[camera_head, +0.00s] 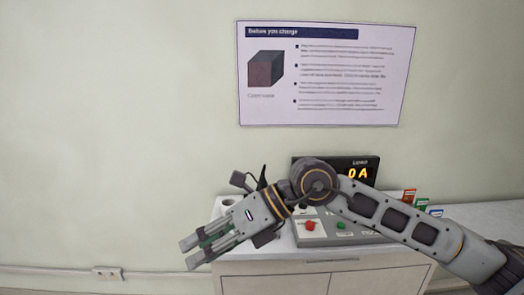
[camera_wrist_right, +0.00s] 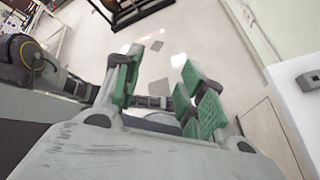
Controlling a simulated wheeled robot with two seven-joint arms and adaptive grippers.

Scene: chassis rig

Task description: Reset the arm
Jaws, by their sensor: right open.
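My right arm comes in from the right in the head view and reaches across the front of the bench. My right gripper (camera_head: 190,254) points to the lower left, off the bench's left front corner. It is open and empty. My left gripper is in neither view for sure.
A poster (camera_head: 325,75) hangs above. The left side is free.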

